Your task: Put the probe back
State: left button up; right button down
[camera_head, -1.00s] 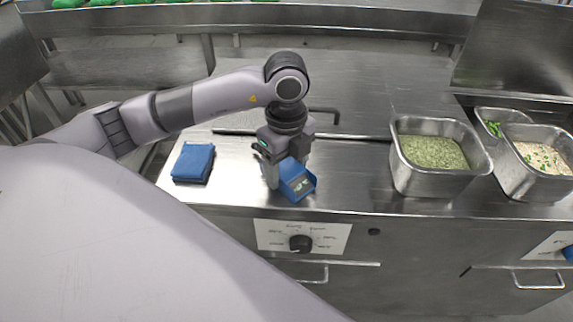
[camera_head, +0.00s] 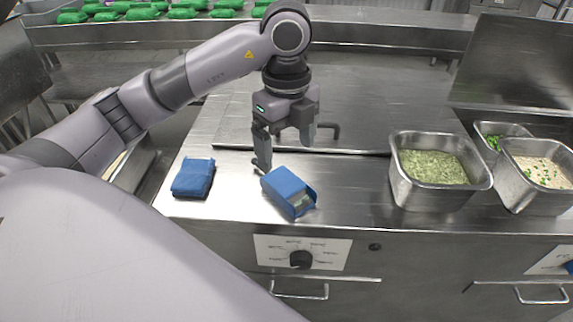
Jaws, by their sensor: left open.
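A blue box-shaped device with a pale display end, apparently the probe (camera_head: 289,192), rests on the steel counter (camera_head: 350,185) near its front edge. My left gripper (camera_head: 285,150) is open and empty, pointing down just behind and above it. One finger comes down close by the device's back left corner; I cannot tell whether it touches. The other finger stands clear of it, higher to the right. No separate probe tip shows. My right gripper is not in view.
A folded blue cloth (camera_head: 193,178) lies left of the device. Steel pans, one with green contents (camera_head: 440,197) and one with pale grain (camera_head: 540,202), stand at the right. A knob (camera_head: 301,260) is on the counter's front. The counter between device and pans is clear.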

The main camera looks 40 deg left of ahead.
pick_arm(q)
jog(key=shift+r, duration=1.35)
jog(key=shift+s+f, duration=0.1)
